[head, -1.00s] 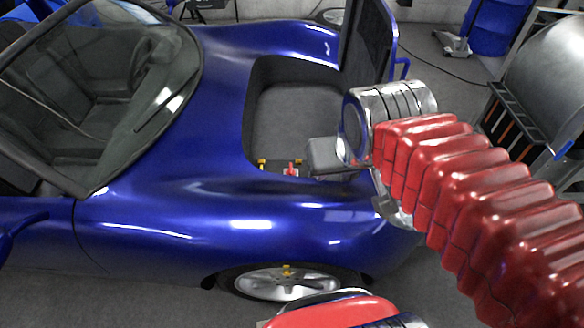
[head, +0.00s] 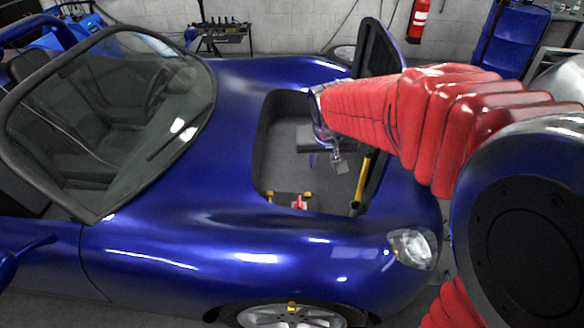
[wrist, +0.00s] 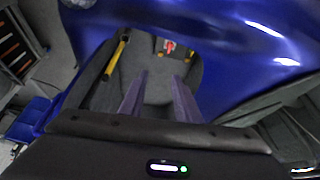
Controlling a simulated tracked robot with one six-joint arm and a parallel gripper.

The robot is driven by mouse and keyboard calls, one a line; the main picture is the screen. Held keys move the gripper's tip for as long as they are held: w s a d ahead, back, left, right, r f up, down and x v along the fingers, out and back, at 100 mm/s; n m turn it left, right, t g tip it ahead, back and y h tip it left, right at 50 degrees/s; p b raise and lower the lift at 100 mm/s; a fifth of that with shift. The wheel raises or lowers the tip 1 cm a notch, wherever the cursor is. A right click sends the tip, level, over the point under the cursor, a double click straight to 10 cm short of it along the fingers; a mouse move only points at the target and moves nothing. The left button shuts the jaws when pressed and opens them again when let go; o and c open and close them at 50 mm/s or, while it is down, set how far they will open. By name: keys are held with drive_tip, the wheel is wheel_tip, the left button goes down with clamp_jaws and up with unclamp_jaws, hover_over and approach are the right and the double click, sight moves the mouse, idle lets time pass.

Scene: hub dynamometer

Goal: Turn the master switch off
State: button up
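The master switch (head: 299,202) is a small red part at the near edge of the blue car's open front compartment (head: 285,165), between two yellow fittings.
A yellow bar (head: 362,180) stands at the compartment's right side; it also shows in the wrist view (wrist: 116,54). The raised lid (head: 369,45) stands behind the compartment. The blue car body (head: 235,225) surrounds the opening. The compartment floor looks clear.

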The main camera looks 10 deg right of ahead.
drive_tip(key=w+f, duration=0.7)
drive_tip(key=w, duration=0.1)
hover_over(299, 202)
drive_tip(key=s+a, duration=0.1)
drive_tip(key=s, duration=0.5)
wheel_tip(299, 202, down, 25)
drive_tip(key=shift+w+r+m+g, duration=0.2)
drive_tip(key=shift+m+g, duration=0.1)
drive_tip(key=shift+m, duration=0.1)
drive_tip(key=shift+f, duration=0.15)
drive_tip(key=shift+x, duration=6.85)
drive_tip(key=shift+a, duration=0.1)
